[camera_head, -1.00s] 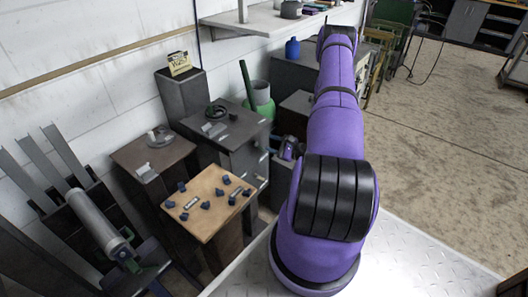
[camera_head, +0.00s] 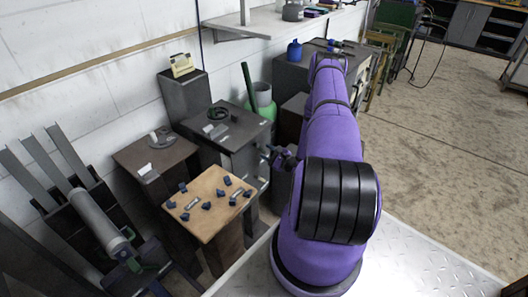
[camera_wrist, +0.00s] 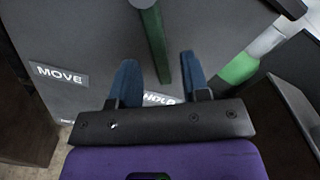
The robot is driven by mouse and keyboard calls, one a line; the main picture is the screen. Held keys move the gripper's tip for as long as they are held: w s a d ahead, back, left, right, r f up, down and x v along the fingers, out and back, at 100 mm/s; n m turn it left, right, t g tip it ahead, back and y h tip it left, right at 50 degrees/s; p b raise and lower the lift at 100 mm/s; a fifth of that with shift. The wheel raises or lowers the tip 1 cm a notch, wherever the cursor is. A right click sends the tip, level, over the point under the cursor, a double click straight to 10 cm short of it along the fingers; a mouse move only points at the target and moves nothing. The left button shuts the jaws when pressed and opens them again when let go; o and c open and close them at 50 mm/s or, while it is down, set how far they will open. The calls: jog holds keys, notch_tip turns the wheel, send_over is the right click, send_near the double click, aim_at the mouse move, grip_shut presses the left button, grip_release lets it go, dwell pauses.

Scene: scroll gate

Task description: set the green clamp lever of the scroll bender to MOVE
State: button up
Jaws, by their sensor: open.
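The green clamp lever (camera_wrist: 153,42) shows in the wrist view as a bar coming down from the top edge onto a dark grey panel (camera_wrist: 85,35). Its lower end lies between the two blue fingers of my gripper (camera_wrist: 158,62), which are open on either side of it with visible gaps. A white MOVE label (camera_wrist: 60,75) is on the panel to the left. A HOLD label (camera_wrist: 158,99) lies below the lever's end, partly hidden by my gripper. In the head view my gripper (camera_head: 276,156) is small beside the dark cabinet (camera_head: 235,128), and the lever cannot be made out.
A green and white cylindrical part (camera_wrist: 240,66) ends in a black piece at the wrist view's upper right. In the head view, a wooden-topped stand (camera_head: 208,203) with blue pegs and a green container (camera_head: 262,103) stand near the cabinet. Open floor (camera_head: 440,150) lies to the right.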

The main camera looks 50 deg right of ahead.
jog(key=shift+w+a, duration=0.1)
jog(key=shift+w, duration=0.9)
grip_shut()
